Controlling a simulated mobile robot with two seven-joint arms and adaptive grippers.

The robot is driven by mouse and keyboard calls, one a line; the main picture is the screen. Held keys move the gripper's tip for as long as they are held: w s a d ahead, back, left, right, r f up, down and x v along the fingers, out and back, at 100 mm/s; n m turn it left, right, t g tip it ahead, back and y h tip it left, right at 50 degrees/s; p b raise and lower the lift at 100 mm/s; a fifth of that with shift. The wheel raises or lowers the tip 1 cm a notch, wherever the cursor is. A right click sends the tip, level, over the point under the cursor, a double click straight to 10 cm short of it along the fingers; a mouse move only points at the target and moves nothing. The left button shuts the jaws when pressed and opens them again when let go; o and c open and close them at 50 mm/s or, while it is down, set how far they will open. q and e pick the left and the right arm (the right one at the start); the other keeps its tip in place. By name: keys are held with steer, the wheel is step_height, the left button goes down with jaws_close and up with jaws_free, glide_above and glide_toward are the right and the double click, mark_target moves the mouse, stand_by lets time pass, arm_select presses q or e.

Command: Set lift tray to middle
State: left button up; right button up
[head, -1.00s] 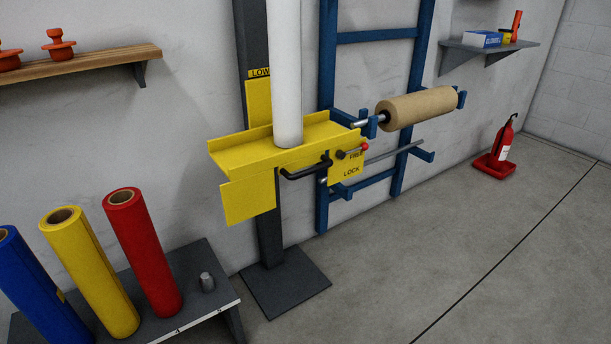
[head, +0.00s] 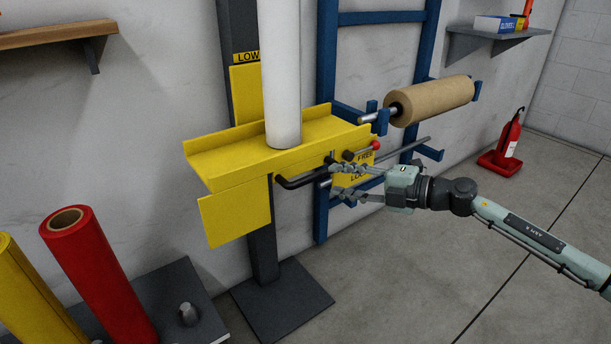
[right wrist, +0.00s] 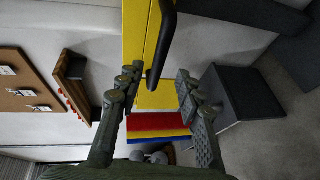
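The yellow lift tray (head: 215,160) is on a dark upright column (head: 262,232), with a white roll (head: 281,85) standing on it. A "LOW" label (head: 246,58) shows on the column above the tray. A black bent handle (head: 290,184) sticks out of the tray's front; it also shows in the right wrist view (right wrist: 162,42). A red-knobbed lever (head: 376,146) lies beside the word FREE on the FREE/LOCK plate. My right gripper (head: 337,182) is open and empty, by the handle's right end and in front of that plate. In the right wrist view the handle's end appears between the spread fingers (right wrist: 157,88). My left gripper is not in view.
A blue rack (head: 322,225) with a brown roll (head: 435,99) stands behind on the right. A red roll (head: 95,275) and a yellow roll (head: 32,290) stand at lower left. A fire extinguisher (head: 510,135) is at the right wall.

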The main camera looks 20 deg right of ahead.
mark_target(319, 177)
steer(key=x, duration=0.7)
steer(key=shift+s+r, duration=0.1)
steer(key=shift+c, duration=0.6)
jaws_close()
